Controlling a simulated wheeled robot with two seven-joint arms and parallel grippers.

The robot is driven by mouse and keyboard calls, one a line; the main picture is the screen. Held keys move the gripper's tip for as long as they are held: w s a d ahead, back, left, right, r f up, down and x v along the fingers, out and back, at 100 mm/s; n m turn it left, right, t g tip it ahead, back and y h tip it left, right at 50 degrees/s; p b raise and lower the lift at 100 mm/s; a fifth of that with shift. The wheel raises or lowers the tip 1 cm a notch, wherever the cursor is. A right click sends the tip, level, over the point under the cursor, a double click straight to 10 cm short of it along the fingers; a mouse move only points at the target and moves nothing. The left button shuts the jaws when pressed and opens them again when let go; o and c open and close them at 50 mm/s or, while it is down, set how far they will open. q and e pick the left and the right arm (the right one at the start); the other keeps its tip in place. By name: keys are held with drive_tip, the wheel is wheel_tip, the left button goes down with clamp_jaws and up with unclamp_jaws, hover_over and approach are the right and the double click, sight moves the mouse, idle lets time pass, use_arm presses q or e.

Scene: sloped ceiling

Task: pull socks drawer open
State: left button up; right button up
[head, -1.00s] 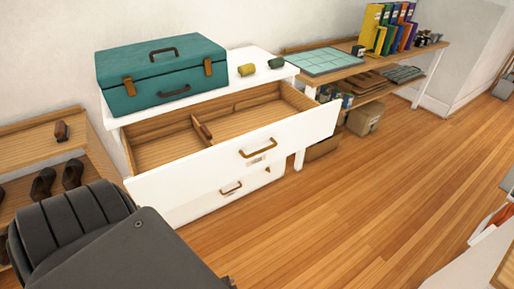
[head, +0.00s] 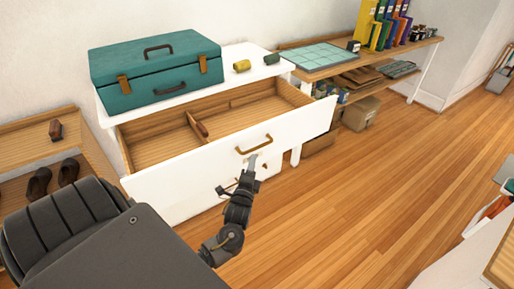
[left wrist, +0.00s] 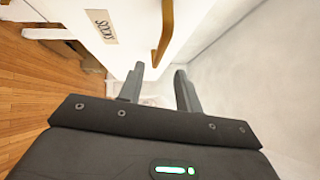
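The white dresser's top drawer (head: 290,133) stands pulled well out in the head view, its wooden inside showing. The socks label (left wrist: 101,26) is on a white drawer front in the left wrist view, beside a tan bar handle (left wrist: 165,35). It looks like the top drawer's handle (head: 254,145). My left gripper (head: 249,168) is in front of the drawer front, just below that handle. Its two fingers (left wrist: 160,70) are apart in the left wrist view, with the handle's end showing between the tips. I cannot tell whether they touch it. My right gripper is not in view.
A teal case (head: 157,73) and two small rolls (head: 242,66) sit on the dresser top. A wooden shoe rack (head: 40,140) stands left, a shelf table (head: 345,62) right. The floor in front is clear.

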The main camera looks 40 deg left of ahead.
sight(257, 148)
use_arm(q)
drive_tip(key=x, duration=0.8)
drive_tip(key=shift+w+a, duration=0.15)
drive_tip(key=shift+w, duration=0.15)
drive_tip(key=shift+c, duration=0.4)
clamp_jaws()
